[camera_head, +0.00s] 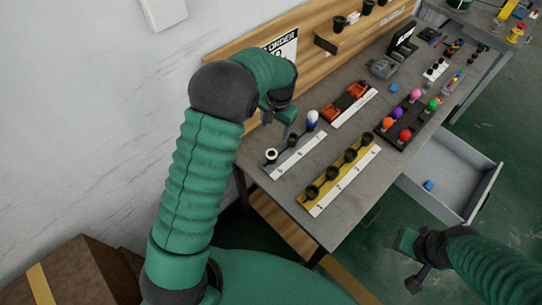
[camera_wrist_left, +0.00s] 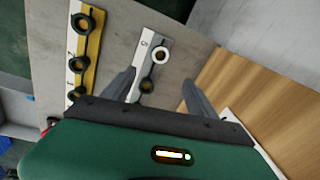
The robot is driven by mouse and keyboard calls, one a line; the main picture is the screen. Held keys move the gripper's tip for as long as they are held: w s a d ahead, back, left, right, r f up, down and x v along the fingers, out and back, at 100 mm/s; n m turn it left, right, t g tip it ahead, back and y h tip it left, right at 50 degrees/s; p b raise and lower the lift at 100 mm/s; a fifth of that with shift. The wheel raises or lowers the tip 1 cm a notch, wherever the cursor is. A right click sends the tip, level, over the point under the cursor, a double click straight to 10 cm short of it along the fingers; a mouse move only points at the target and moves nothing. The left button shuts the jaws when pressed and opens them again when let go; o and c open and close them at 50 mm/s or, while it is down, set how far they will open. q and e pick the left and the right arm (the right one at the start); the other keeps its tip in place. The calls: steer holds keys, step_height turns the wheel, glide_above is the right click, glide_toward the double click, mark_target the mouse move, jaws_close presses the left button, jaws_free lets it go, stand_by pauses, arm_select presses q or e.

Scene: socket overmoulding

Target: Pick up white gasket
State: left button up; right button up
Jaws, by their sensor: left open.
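The white gasket (camera_head: 271,156) sits at the near end of a small grey-and-white strip (camera_head: 305,148) on the table. It shows as a white ring (camera_wrist_left: 162,57) in the left wrist view, beside a dark ring (camera_wrist_left: 148,86) on the same strip. My left gripper (camera_head: 276,128) is open and empty above the strip. In the left wrist view its two fingers (camera_wrist_left: 159,76) are apart, with the white gasket between and beyond their tips. My right gripper (camera_head: 412,262) is low at the right, away from the table; its jaw opening is unclear.
A yellow strip with several dark rings (camera_head: 371,154) lies beside the gasket strip. A blue-and-white piece (camera_head: 312,119) stands at the strip's far end. A wooden backboard (camera_head: 312,62) borders the table's wall side. An open drawer (camera_head: 447,180) juts out at the right.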

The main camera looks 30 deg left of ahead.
arm_select(q)
steer(key=f+m, duration=0.3)
steer(key=m, duration=0.4)
steer(key=f+m+b, duration=0.1)
steer(key=f+m, duration=0.3)
steer(key=m, duration=0.3)
steer(key=w+a+f+m, duration=0.1)
steer(key=f+m, duration=0.3)
steer(key=m, duration=0.4)
steer(key=shift+f+b, duration=0.1)
steer(key=shift+b, duration=0.2)
steer(key=f, duration=0.1)
steer(key=f+p, duration=0.1)
steer(key=f, duration=0.3)
steer(key=shift+a, duration=0.25)
steer(key=shift+f, duration=0.1)
jaws_close()
arm_select(e)
steer(key=shift+s+d+f, duration=0.15)
steer(key=shift+d+f, duration=0.1)
steer(key=shift+f, duration=0.25)
